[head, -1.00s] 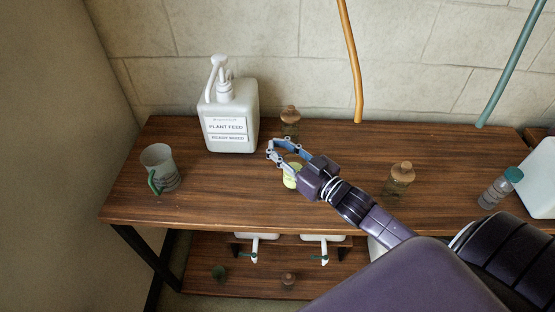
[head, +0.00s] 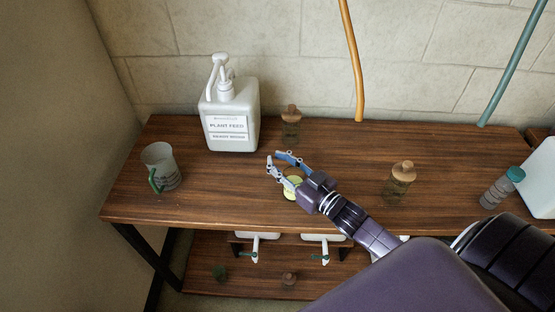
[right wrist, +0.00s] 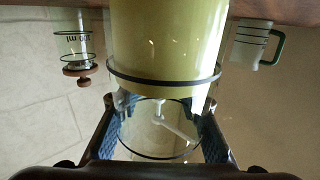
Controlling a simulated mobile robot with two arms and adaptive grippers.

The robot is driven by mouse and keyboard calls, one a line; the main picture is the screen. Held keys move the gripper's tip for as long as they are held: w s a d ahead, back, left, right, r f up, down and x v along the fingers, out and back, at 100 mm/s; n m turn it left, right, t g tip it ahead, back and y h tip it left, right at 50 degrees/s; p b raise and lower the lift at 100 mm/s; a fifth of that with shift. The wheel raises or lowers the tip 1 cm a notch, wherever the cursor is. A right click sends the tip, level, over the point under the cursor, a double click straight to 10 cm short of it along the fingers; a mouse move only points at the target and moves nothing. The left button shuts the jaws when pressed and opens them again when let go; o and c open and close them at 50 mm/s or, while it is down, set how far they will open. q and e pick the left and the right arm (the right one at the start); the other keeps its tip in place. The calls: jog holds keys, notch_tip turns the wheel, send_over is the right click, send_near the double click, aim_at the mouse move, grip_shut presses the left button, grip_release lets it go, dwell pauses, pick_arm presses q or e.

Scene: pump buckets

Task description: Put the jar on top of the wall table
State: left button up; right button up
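The jar (head: 293,187), clear glass with yellow-green contents or label, is between the fingers of my right gripper (head: 272,157), over the front part of the wall table (head: 230,200). In the right wrist view the jar (right wrist: 165,45) fills the middle, inverted, with a finger on each side against its glass part. The right gripper (right wrist: 160,130) looks shut on it. Whether the jar's base touches the tabletop is hard to tell. My left gripper is not in view.
A white plant feed pump bottle (head: 231,118) and a corked bottle (head: 291,130) stand behind. A green-handled cup (head: 160,167) is at left. Another corked bottle (head: 398,185) and a teal-capped bottle (head: 502,188) are at right. The tabletop around the jar is clear.

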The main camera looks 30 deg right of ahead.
aim_at(302, 180)
jog(key=o, duration=0.3)
jog(key=shift+o, duration=0.2)
jog(key=shift+r, duration=0.1)
jog(key=b+v, duration=0.1)
jog(key=v, duration=1.1)
jog(key=shift+s, duration=0.1)
